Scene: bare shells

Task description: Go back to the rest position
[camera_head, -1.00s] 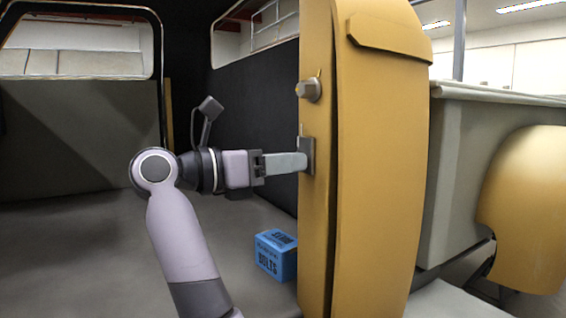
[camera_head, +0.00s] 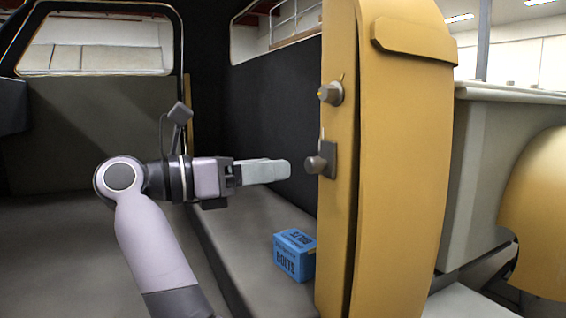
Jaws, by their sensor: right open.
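My right gripper (camera_head: 288,170) is in the middle of the view, its fingers pointing right. It is open and holds nothing. A small gap separates its fingertips from the dark latch knob (camera_head: 318,164) on the edge of the yellow panel (camera_head: 400,160). A second, metal knob (camera_head: 330,93) sits higher on the same edge. My left gripper is not in view.
A blue box marked BOLTS (camera_head: 295,255) stands on the grey ledge (camera_head: 235,255) below my gripper, close to the yellow panel. A dark wall (camera_head: 270,120) lies behind. A grey body side and a yellow curved part (camera_head: 540,210) are at the right.

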